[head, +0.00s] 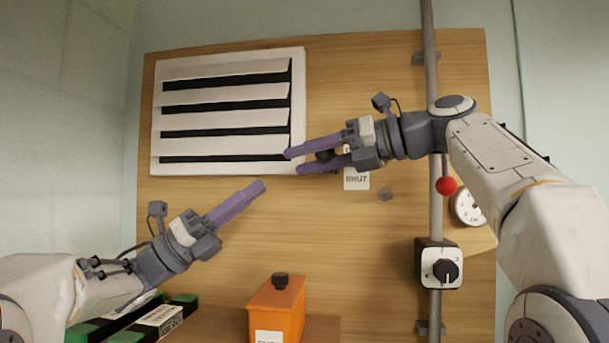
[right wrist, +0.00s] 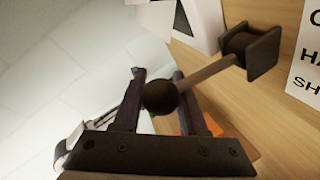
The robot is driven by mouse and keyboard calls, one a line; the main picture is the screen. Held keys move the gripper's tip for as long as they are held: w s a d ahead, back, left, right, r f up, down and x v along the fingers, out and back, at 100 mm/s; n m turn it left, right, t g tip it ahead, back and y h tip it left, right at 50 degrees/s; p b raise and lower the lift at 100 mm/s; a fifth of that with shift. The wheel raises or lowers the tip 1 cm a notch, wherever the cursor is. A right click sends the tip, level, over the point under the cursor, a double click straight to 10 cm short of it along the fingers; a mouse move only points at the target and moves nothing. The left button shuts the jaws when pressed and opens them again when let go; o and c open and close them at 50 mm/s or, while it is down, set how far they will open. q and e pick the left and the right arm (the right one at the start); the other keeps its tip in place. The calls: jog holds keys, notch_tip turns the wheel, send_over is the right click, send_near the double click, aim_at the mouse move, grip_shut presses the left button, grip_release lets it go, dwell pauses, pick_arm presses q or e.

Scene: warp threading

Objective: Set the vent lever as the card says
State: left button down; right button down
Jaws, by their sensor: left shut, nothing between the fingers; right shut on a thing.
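The vent (head: 298,120), a white louvre with several slats and dark gaps between them, is at the upper left of the wooden board. The vent lever's dark round knob (right wrist: 160,97) is between the fingers of my right gripper (right wrist: 158,95), which is shut on it. The lever's rod (right wrist: 208,72) runs up right to a dark bracket (right wrist: 250,50). In the head view my right gripper (head: 292,161) hides most of the lever. A white sign (head: 356,181) below it reads SHUT; its upper part is hidden. My left gripper (head: 262,186) is shut and empty, below the vent.
An orange box (head: 285,303) with a black knob and a partly cut-off white label stands at the bottom. Black and green boxes (head: 160,318) lie lower left. A grey vertical pipe (head: 430,205) carries a dial switch (head: 440,268); a red ball (head: 446,186) and gauge (head: 466,207) are nearby.

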pick_arm(q)
jog(key=s+f+m+g, duration=0.1)
jog(key=f+m+g, duration=0.1)
jog(key=m+g, duration=0.2)
send_near(328, 159)
jog(key=shift+y, duration=0.3)
jog(key=x, duration=0.5)
jog(key=shift+d+r, duration=0.2)
jog(key=shift+r, duration=0.15)
jog(key=shift+r, duration=0.1)
